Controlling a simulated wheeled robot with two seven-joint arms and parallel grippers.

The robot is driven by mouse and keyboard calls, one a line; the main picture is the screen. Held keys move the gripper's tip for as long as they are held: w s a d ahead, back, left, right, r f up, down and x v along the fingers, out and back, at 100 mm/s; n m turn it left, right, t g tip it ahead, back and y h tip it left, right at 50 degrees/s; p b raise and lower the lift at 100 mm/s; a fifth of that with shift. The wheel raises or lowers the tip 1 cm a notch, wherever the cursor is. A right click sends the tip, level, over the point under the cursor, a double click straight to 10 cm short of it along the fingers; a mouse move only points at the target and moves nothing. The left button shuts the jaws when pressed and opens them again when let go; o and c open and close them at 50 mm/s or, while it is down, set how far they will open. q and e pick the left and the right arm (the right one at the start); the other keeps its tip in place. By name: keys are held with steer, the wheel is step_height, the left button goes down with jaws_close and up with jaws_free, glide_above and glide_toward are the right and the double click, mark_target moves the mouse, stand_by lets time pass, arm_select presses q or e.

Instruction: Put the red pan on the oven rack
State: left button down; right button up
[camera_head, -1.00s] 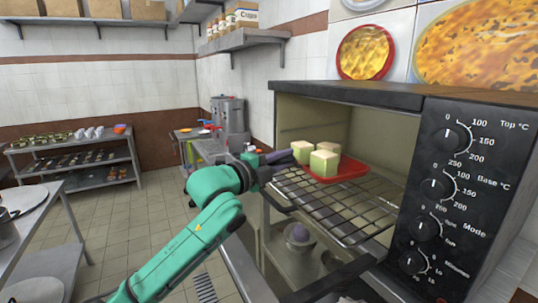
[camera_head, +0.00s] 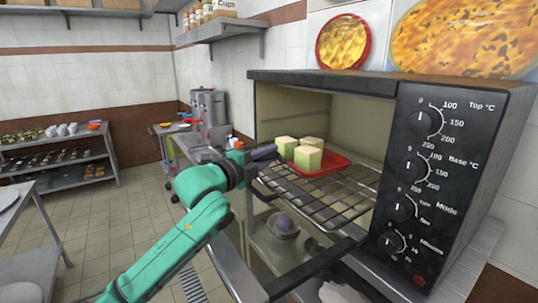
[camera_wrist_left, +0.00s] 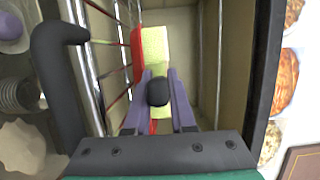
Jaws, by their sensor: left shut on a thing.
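The red pan (camera_head: 335,163) is inside the open oven, at the rack's far left part, and carries pale green-white blocks (camera_head: 308,158). It also shows in the left wrist view (camera_wrist_left: 137,62). My left gripper (camera_head: 266,152) reaches in from the left at the oven's opening. In the left wrist view its purple-grey fingers (camera_wrist_left: 158,97) are shut on the pan's black handle (camera_wrist_left: 158,91). The oven rack (camera_head: 318,208) is a wire grid sticking out of the opening. I cannot tell whether the pan's underside touches it. My right gripper is out of view.
The oven's control panel (camera_head: 437,180) stands to the right of the opening. A dark bar (camera_head: 318,268) lies in front of and below the rack. Below the rack is a purple round thing (camera_head: 283,222). The floor to the left is free.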

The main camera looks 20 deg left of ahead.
arm_select(q)
steer(key=c, duration=0.7)
jaws_free()
steer(key=shift+f, duration=0.1)
steer(key=b+v, duration=0.3)
steer(key=v, duration=0.1)
steer(key=b+v, duration=0.3)
steer(key=v, duration=0.2)
steer(key=b+v, duration=0.3)
steer(key=v, duration=0.2)
steer(key=shift+f, duration=0.25)
steer(key=shift+s+r, duration=0.3)
